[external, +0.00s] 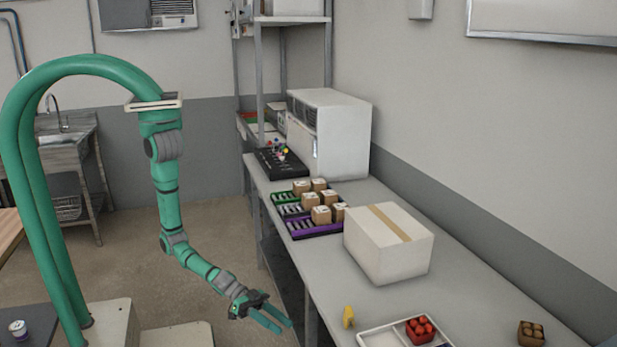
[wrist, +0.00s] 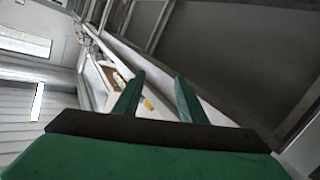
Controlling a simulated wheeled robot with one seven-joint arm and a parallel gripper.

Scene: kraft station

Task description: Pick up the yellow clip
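The yellow clip (external: 348,317) stands on the grey table near its front edge, just left of a white tray, in the external view. In the wrist view a small yellow thing (wrist: 148,104), which looks like the clip, shows between the two green fingers, close to the left one. My gripper (external: 279,322) is open and empty, with its two green fingers apart. It hangs off the table's left side, to the left of the clip and apart from it. The fingers also show in the wrist view (wrist: 160,82).
The white tray (external: 372,338) holds a red box of red round items (external: 419,329). A large cardboard box (external: 388,243) stands behind the clip. Small boxes on coloured racks (external: 315,228) are further back. A small brown box (external: 531,333) is at right. The table's left edge lies between gripper and clip.

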